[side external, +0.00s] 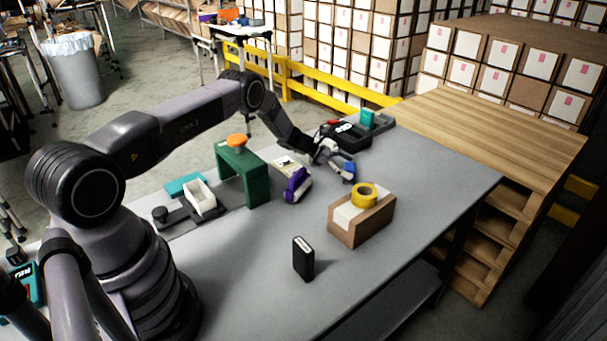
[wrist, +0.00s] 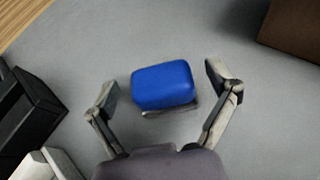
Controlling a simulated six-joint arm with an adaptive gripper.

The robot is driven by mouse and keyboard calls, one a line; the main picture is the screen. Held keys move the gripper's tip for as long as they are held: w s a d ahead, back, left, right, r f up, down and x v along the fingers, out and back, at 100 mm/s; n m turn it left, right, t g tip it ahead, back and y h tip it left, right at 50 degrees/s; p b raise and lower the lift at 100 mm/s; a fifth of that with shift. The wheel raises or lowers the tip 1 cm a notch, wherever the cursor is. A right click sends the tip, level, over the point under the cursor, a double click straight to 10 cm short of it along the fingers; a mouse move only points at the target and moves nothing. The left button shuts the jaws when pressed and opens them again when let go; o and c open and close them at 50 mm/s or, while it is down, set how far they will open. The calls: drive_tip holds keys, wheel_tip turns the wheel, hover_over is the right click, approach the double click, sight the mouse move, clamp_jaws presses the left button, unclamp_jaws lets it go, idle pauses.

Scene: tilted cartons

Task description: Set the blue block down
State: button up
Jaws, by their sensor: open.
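The blue block (wrist: 164,85) lies between the spread fingers of my gripper (wrist: 163,86) in the wrist view. There is a clear gap between the block and each finger, and a thin grey edge shows under its near side. In the side external view my gripper (side external: 334,160) is low over the far part of the grey table, fingers pointing down. The blue block (side external: 349,171) shows there as a small blue patch, partly hidden by the gripper. It appears to be at table height, but its contact with the table is hard to see.
A carton (side external: 350,230) with a yellow tape roll (side external: 364,196) stands nearer the camera. A purple-and-white dispenser (side external: 297,186) and a green stand (side external: 242,178) are to the left. A black case (side external: 350,137) is behind my gripper. A black box (side external: 303,259) stands in front. Table at right is clear.

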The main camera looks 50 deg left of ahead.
drive_tip(key=v, duration=1.1)
drive_tip(key=shift+s+a+r, duration=0.1)
drive_tip(key=shift+s+a, duration=0.05)
drive_tip(key=shift+a, duration=0.05)
drive_tip(key=s+d+r+m+g+y, duration=0.15)
drive_tip(key=s+d+r+m, duration=0.3)
drive_tip(key=r, duration=0.45)
drive_tip(key=s+d+r+m+g, duration=0.25)
drive_tip(key=d+r+m, duration=0.2)
drive_tip(key=r, duration=0.45)
drive_tip(key=s+d+r+m+g+y, duration=0.1)
drive_tip(key=s+d+r+m, duration=0.35)
drive_tip(key=r, duration=0.35)
drive_tip(key=s+d+r+m+y, duration=0.1)
drive_tip(key=s+d+r+m, duration=0.2)
drive_tip(key=s, duration=0.4)
drive_tip(key=s+d+r+m+y, duration=0.2)
drive_tip(key=s+r+m, duration=0.1)
drive_tip(key=s+r, duration=0.25)
drive_tip(key=s+a+m+t+y, duration=0.1)
drive_tip(key=s+m, duration=0.6)
drive_tip(key=s, duration=0.9)
drive_tip(key=a+y, duration=0.1)
drive_tip(key=y, duration=0.1)
drive_tip(key=shift+s+f+t+y, duration=0.3)
drive_tip(key=shift+f+t+y, duration=0.05)
drive_tip(key=shift+f+t, duration=0.05)
